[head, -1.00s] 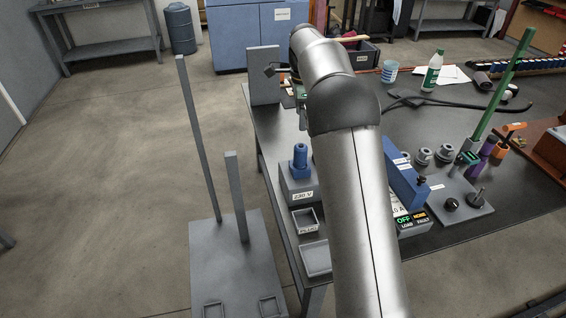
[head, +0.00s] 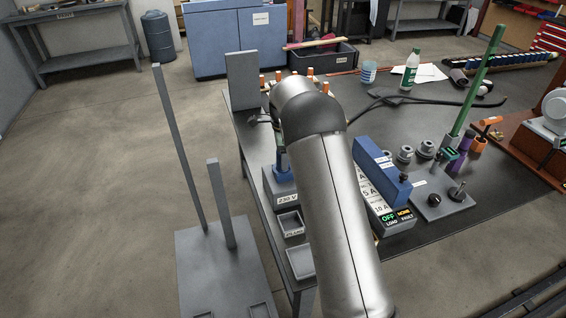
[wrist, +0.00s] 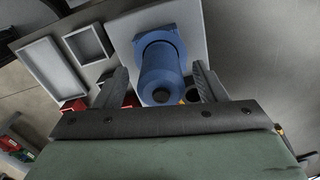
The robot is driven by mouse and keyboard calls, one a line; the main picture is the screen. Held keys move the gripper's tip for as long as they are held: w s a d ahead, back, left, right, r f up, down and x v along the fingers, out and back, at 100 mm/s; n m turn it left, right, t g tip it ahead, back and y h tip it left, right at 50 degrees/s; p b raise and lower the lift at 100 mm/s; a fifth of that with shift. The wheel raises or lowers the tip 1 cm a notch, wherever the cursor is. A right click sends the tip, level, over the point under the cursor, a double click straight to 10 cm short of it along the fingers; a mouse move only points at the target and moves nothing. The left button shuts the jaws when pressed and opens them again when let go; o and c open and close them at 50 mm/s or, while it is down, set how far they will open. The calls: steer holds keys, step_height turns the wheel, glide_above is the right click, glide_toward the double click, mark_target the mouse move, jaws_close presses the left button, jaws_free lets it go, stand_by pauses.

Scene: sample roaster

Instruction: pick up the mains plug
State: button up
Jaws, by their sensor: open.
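The mains plug looks to be the blue cylindrical piece on a square blue base (wrist: 160,68). It stands on the grey block labelled 230 V (head: 275,187). In the head view the plug (head: 285,172) shows only partly beside my arm. In the wrist view my gripper (wrist: 161,76) is open, with one dark finger on each side of the plug's body. Slim gaps show between the fingers and the plug, so it is not gripped. In the head view my arm hides most of the gripper.
Two shallow grey trays (head: 290,224) (head: 301,262) lie in front of the block. A blue unit (head: 382,172) above a load panel (head: 395,218) stands to the right. A grey upright plate (head: 243,80) rises behind. A tall grey post (head: 178,145) stands left of the table.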

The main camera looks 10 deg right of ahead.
step_height(320, 180, down, 3)
steer(key=shift+r, duration=0.1)
steer(key=c, duration=1.2)
